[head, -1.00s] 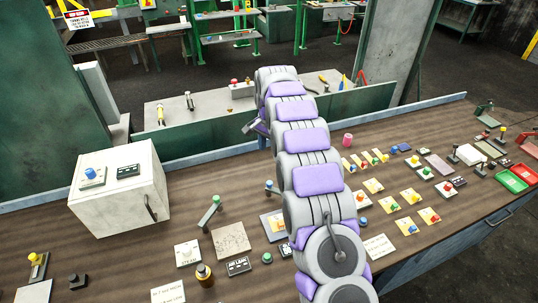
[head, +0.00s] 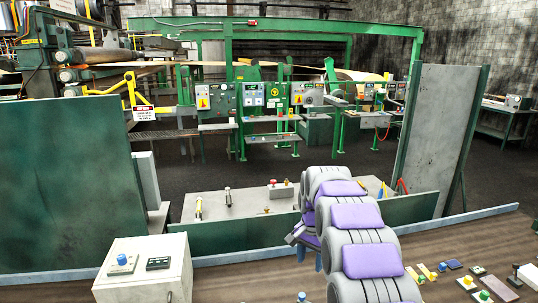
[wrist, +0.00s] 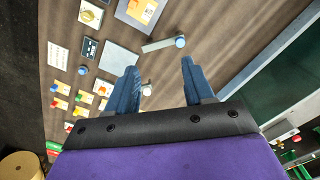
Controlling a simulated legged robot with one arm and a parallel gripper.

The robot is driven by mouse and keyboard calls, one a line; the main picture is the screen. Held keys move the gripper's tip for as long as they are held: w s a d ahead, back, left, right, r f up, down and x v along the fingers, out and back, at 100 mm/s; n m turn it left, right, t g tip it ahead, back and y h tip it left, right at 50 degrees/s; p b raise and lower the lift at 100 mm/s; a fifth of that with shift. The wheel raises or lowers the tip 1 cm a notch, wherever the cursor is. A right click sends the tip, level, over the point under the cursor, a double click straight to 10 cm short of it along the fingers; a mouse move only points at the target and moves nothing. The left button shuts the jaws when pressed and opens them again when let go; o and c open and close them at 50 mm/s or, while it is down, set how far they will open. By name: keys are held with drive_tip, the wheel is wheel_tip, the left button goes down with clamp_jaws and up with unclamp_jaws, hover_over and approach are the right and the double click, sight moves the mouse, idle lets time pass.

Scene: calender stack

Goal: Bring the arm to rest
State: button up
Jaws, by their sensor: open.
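My arm, grey with purple pads, reaches up from the lower right in the head view and bends at its top near the low grey panel. My gripper shows in the wrist view (wrist: 160,88), with two blue fingers spread apart and nothing between them. It is over the brown bench (wrist: 215,25), where a grey lever with a blue knob (wrist: 165,43) lies beyond the fingertips. In the head view the gripper is mostly hidden behind the arm; only a bit of it shows at the arm's left side.
A white box (head: 145,275) with a blue knob stands at the front left of the bench. Small buttons and plates (head: 465,283) cover the right side. Green upright panels (head: 70,180) flank the low grey panel (head: 235,205). Green machine stands (head: 270,100) are farther back.

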drive_tip(key=s+r+n+b, duration=0.1)
drive_tip(key=s+r+n, duration=0.25)
drive_tip(key=s, duration=0.95)
drive_tip(key=s+f+n+b, duration=0.1)
drive_tip(key=s+f+n, duration=0.1)
drive_tip(key=s, duration=1.4)
drive_tip(key=s+d+f+n+g+b, duration=0.1)
drive_tip(key=s+f+n+b, duration=0.1)
drive_tip(key=s, duration=1.5)
drive_tip(key=shift+s+d+f+g, duration=0.15)
drive_tip(key=shift+d+f+g, duration=0.15)
drive_tip(key=shift+f, duration=0.3)
